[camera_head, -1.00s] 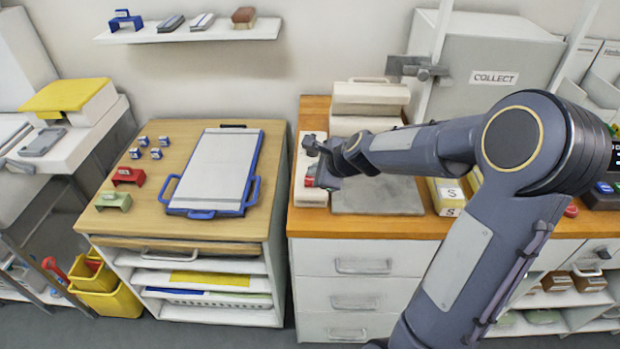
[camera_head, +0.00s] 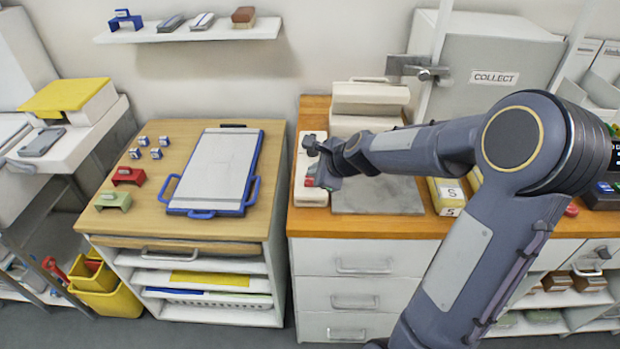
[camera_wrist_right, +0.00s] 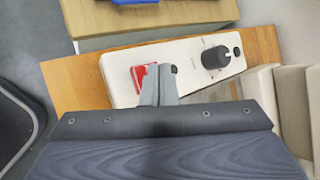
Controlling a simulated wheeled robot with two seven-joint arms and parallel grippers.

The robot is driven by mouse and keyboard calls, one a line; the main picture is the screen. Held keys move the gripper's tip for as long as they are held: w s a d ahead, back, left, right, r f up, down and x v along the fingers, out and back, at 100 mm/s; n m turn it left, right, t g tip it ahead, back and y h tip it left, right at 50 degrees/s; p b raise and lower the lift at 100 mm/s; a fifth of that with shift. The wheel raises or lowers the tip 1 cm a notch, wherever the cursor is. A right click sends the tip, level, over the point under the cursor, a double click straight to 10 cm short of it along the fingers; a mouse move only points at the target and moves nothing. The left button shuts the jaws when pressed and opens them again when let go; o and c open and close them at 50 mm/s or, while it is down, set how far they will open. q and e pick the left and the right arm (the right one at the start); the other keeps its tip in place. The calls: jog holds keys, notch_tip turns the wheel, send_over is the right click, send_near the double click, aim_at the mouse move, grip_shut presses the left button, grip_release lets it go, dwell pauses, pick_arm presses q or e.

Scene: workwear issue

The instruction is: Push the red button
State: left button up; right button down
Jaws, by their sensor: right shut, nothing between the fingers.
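A white panel (camera_head: 311,197) lies on the wooden counter; in the right wrist view its long face (camera_wrist_right: 185,53) carries a black knob (camera_wrist_right: 215,57) and a red square button (camera_wrist_right: 138,76). My right gripper (camera_head: 322,183) is shut and empty, over the near part of the panel. In the right wrist view its closed fingertips (camera_wrist_right: 158,72) overlap the right side of the red button and hide part of it. I cannot tell whether they touch it. Only a sliver of red (camera_head: 308,182) shows in the head view. My left gripper is not in view.
A grey slab (camera_head: 378,200) lies right of the panel, with cream boxes (camera_head: 370,98) behind. Another red round thing (camera_head: 571,210) sits farther right, beyond my arm. A separate wooden-topped cabinet (camera_head: 150,212) with a blue clipboard-like tray (camera_head: 202,214) stands left.

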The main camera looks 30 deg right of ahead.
jog(key=shift+f, duration=0.4)
jog(key=shift+f+b, duration=0.2)
jog(key=shift+b, duration=0.25)
jog(key=shift+r, duration=0.15)
jog(key=shift+r+p, duration=0.5)
jog(key=shift+p, duration=0.2)
jog(key=shift+r, duration=0.1)
notch_tip(320, 180, up, 6)
jog(key=p, duration=0.6)
